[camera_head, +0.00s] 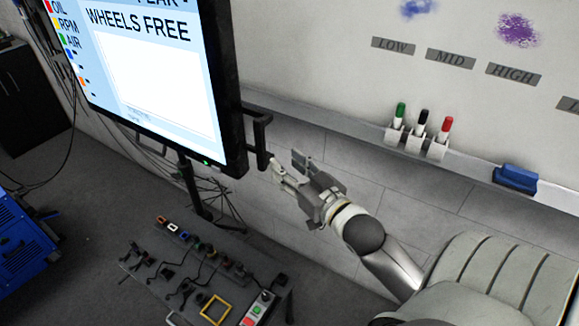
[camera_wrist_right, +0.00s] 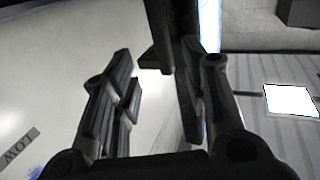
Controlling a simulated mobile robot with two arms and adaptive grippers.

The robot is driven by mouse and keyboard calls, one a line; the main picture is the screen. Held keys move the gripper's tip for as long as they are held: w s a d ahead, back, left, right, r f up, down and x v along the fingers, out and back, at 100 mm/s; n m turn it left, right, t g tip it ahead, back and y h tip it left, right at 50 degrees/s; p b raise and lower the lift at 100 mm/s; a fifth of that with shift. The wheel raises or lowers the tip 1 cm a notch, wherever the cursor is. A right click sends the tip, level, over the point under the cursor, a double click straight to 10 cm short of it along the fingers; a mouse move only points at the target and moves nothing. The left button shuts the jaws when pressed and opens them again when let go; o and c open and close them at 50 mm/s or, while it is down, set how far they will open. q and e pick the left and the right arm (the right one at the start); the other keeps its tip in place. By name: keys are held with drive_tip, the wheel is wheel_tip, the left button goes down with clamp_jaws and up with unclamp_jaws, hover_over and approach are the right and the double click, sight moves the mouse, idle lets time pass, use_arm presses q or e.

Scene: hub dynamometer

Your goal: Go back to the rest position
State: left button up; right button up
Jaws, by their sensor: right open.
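My right gripper (camera_head: 287,163) is open, just to the right of the dark handle (camera_head: 262,137) on the right edge of the big monitor (camera_head: 160,60). I cannot tell if a finger touches the handle. In the right wrist view my gripper (camera_wrist_right: 160,85) has its two fingers well apart. The dark monitor edge and handle (camera_wrist_right: 182,60) show beyond them, close to the right finger. Nothing is clearly held. The monitor reads "WHEELS FREE". My left gripper is not in view.
A wall ledge (camera_head: 350,118) holds green, black and red markers (camera_head: 421,122) and a blue eraser (camera_head: 517,178). Below the monitor stands a low bench (camera_head: 225,275) with small parts and cables. A blue machine (camera_head: 22,240) is at the left. Open floor lies between.

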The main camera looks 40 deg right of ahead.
idle(0.4)
wheel_tip(320, 180, down, 24)
drive_tip(key=d+g+b, duration=0.1)
drive_tip(key=d+g, duration=0.1)
drive_tip(key=g, duration=0.3)
drive_tip(key=s+a+f+g+b, duration=0.15)
drive_tip(key=s+f, duration=0.25)
drive_tip(key=f, duration=0.5)
drive_tip(key=s+a+f+g, duration=0.1)
drive_tip(key=s+f+g, duration=0.15)
drive_tip(key=f, duration=0.65)
drive_tip(key=s+a+f+g, duration=0.2)
drive_tip(key=s+f, duration=0.4)
drive_tip(key=f, duration=0.1)
drive_tip(key=s+a+f+g, duration=0.1)
drive_tip(key=s+a+f, duration=0.2)
drive_tip(key=s+f, duration=0.45)
drive_tip(key=s+a+f+n+g, duration=0.1)
drive_tip(key=s+a+f+g, duration=0.1)
drive_tip(key=s+f, duration=0.3)
drive_tip(key=s+a+f+n+g+b, duration=0.1)
drive_tip(key=s+a+f+g, duration=0.2)
drive_tip(key=s, duration=1.1)
wheel_tip(320, 180, down, 3)
drive_tip(key=shift+a+r+n+y+b, duration=0.1)
drive_tip(key=shift+a+n+y+b, duration=0.1)
drive_tip(key=shift+n+y+b, duration=0.15)
